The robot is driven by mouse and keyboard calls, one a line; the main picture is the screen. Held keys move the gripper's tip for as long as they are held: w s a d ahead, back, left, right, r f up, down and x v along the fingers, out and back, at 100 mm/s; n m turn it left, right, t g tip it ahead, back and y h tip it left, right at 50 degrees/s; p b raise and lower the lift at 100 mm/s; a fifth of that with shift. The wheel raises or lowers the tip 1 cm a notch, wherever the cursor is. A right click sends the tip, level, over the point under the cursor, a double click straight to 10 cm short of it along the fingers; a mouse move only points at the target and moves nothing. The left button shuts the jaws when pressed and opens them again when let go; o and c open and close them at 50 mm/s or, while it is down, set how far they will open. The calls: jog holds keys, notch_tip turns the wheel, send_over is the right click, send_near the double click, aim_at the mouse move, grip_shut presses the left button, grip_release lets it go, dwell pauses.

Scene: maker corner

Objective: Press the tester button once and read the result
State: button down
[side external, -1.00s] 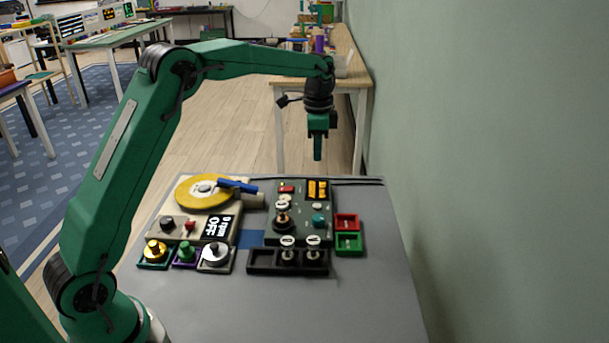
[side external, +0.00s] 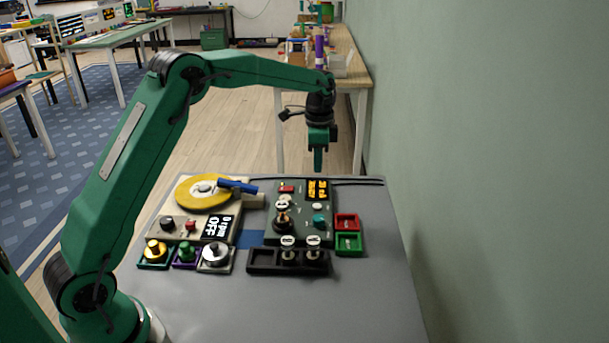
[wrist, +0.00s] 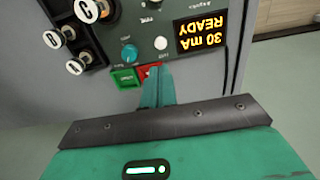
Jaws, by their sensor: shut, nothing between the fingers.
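The tester is a dark green box (side external: 301,236) on the grey table in the side view. Its lit amber display (wrist: 201,35) reads "30 mA READY", upside down in the wrist view. A red piece (side external: 287,189) sits beside the display in the side view. A small pale round button (wrist: 160,43) and a teal knob (wrist: 129,53) are on the panel. A part with a white cap marked C (wrist: 88,10) stands on the tester. My gripper (side external: 318,170) is shut and empty, pointing down, above and beyond the tester's far edge, touching nothing.
Red (side external: 347,221) and green (side external: 349,244) trays adjoin the tester. A black tray (side external: 262,260) holds two white-capped parts. Left is a device with a yellow disc (side external: 200,196) and an "OFF" display (side external: 217,228). The table's near right is clear; a wall (side external: 500,150) stands right.

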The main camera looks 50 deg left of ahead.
aim_at(316, 206)
notch_tip(316, 206, down, 11)
dwell(0.5)
jog(key=shift+s+f, duration=0.1)
jog(key=shift+f, duration=1)
jog(key=shift+r, duration=0.1)
notch_tip(316, 206, up, 15)
jog(key=shift+w, duration=0.3)
dwell(0.4)
